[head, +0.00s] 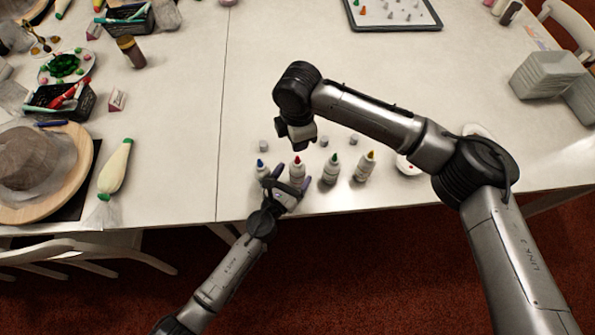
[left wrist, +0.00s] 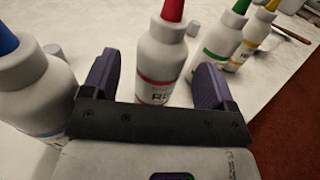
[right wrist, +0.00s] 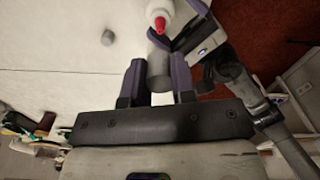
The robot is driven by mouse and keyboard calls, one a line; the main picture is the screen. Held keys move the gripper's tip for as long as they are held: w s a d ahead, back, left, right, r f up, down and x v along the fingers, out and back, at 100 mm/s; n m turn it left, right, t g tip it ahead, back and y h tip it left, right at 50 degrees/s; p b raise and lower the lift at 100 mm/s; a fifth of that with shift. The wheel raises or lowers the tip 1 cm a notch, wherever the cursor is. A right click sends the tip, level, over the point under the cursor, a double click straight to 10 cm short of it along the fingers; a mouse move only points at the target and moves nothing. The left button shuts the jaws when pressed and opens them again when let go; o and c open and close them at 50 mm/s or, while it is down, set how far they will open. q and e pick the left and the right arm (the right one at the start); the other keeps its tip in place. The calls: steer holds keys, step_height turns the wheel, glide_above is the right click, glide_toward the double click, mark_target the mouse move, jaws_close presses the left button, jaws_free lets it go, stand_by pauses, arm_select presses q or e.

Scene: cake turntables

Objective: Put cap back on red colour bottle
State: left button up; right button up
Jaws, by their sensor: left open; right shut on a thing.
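The red colour bottle (head: 297,172) stands upright on the table, its red tip uncovered. In the left wrist view the bottle (left wrist: 160,65) is between the fingers of my open left gripper (left wrist: 155,78), with gaps on both sides. The left gripper also shows low at the table edge in the head view (head: 288,188). My right gripper (right wrist: 157,80) is shut on a grey cap (right wrist: 158,62). In the right wrist view the red tip (right wrist: 160,24) is just beyond the cap, apart from it as far as I can tell. In the head view my right gripper hides the held cap.
A blue-tipped bottle (head: 261,171) stands close left of the red one. Green-tipped (head: 331,172) and yellow-tipped (head: 365,168) bottles stand to the right. Loose grey caps (head: 263,145) (head: 324,142) (head: 353,139) stand behind the row. The table centre behind is clear.

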mark_target(297, 157)
arm_select(q)
steer(key=shift+x, duration=1.35)
steer(key=shift+c, duration=0.3)
steer(key=c, duration=1.3)
arm_select(e)
steer(key=shift+f, duration=2.55)
steer(key=shift+f, duration=0.85)
steer(key=shift+f, duration=0.6)
